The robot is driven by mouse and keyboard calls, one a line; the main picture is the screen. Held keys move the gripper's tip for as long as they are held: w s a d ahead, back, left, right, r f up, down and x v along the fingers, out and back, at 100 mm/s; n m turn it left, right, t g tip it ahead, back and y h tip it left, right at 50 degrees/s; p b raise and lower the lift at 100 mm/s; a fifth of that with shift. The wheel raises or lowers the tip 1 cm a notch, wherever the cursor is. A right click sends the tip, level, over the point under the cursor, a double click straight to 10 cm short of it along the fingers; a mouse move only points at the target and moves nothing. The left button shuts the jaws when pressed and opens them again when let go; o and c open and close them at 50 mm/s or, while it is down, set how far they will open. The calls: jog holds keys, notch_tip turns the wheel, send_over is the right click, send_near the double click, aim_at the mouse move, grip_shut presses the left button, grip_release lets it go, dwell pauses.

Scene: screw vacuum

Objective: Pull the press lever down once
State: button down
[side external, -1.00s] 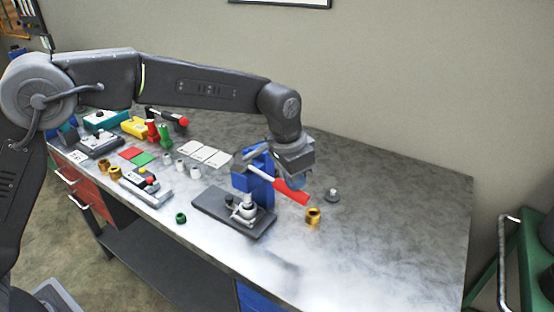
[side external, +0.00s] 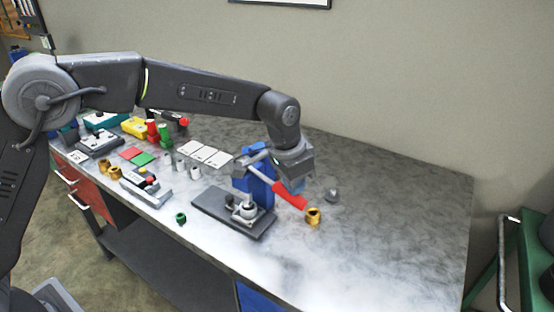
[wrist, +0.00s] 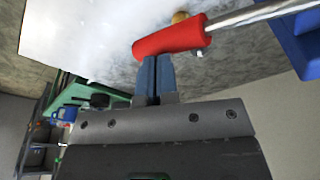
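The press lever (side external: 290,196) has a red grip on a metal rod and slants down to the right from the blue press (side external: 259,187). In the wrist view the red grip (wrist: 168,38) lies across the tips of my gripper (wrist: 154,62). The blue fingers are together with only a thin dark line between them, and the grip is not between them. In the side view my gripper (side external: 294,184) is right at the grip, on its upper side; the fingertips are partly hidden. The dark press base (side external: 212,201) stands on the bench with a silver fixture (side external: 245,208) on it.
A brass fitting (side external: 313,216) stands just beyond the grip's end, and a grey part (side external: 332,195) lies to its right. A small green nut (side external: 181,218) is left of the base. Several tools and parts fill the bench's left side. The right side of the bench (side external: 410,210) is clear.

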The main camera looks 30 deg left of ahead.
jog(key=shift+s+a+f, duration=0.1)
jog(key=shift+f, duration=0.6)
jog(key=shift+w+d+v, duration=0.1)
jog(key=shift+w+v, duration=0.1)
jog(key=shift+v, duration=1)
jog(key=shift+w+d+v, duration=0.15)
jog(key=shift+w+v, duration=0.05)
jog(key=shift+v, duration=1)
jog(key=shift+w+d+v, duration=0.1)
jog(key=shift+w+v, duration=0.1)
jog(key=shift+v, duration=0.95)
jog(key=shift+w+r, duration=0.1)
jog(key=shift+r, duration=2.15)
jog(key=s+a+r+n+t, duration=0.25)
jog(key=s+a+r, duration=0.35)
jog(key=s+a, duration=0.55)
jog(key=s+a+f+n, duration=0.1)
jog(key=s+a+f, duration=0.2)
jog(key=s, duration=0.5)
jog(key=s+a+f+n+t+y, duration=0.1)
jog(key=s+a+f, duration=0.3)
jog(key=s, duration=0.5)
jog(key=shift+a+n, duration=0.25)
jog(key=shift+n, duration=0.5)
